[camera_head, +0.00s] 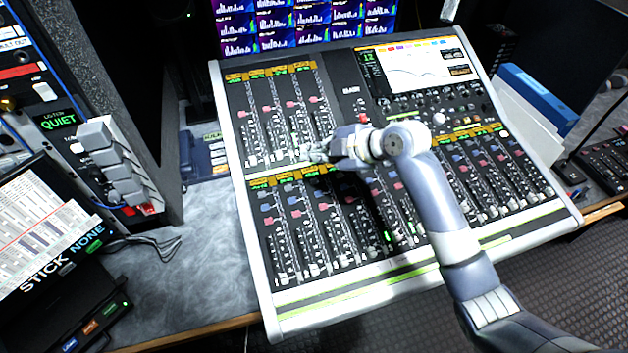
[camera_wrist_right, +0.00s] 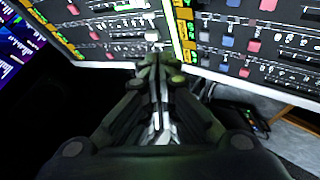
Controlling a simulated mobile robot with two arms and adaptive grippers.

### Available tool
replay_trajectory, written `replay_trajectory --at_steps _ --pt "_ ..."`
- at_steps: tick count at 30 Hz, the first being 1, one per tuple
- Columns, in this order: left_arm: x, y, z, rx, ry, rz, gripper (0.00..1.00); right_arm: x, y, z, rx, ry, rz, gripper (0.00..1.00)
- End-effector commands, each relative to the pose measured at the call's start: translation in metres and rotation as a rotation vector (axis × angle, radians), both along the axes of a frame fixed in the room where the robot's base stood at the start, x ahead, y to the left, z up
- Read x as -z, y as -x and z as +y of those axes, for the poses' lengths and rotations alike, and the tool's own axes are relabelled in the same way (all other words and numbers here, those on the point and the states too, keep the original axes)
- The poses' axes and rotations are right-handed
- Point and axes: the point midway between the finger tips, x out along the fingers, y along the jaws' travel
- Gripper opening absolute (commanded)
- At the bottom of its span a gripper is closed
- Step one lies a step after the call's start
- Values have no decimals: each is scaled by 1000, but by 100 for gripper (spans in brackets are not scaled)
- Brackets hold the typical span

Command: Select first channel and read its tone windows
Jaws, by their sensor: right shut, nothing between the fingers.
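A large mixing console (camera_head: 345,292) with a pale frame fills the middle of the head view. It has an upper left bank and a lower row of channel strips with orange labels, red and blue buttons and faders. My right gripper (camera_head: 312,153) is shut and empty over the upper left bank, close above its lower edge. In the right wrist view the closed fingers (camera_wrist_right: 158,88) point at the console panel (camera_wrist_right: 185,40); I cannot tell whether they touch it. A listen box (camera_head: 60,122) at the left reads "QUIET". My left gripper is not in view.
A screen wall (camera_head: 300,22) with bar graphs stands behind the console. Bare grey desk (camera_head: 190,245) lies left of the console. A blue binder (camera_head: 540,95) stands right.

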Motion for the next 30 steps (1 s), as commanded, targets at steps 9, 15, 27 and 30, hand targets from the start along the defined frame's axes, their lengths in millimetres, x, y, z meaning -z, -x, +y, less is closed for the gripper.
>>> replay_trajectory --at_steps 9,15,27,30 --pt "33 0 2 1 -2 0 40 37 -4 2 1 -1 3 0" --pt "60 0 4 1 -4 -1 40 66 -7 3 2 -3 3 0" --pt "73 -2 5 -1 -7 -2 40 85 -11 4 1 0 1 0" --pt "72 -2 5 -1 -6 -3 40 85 -11 4 1 0 1 0"
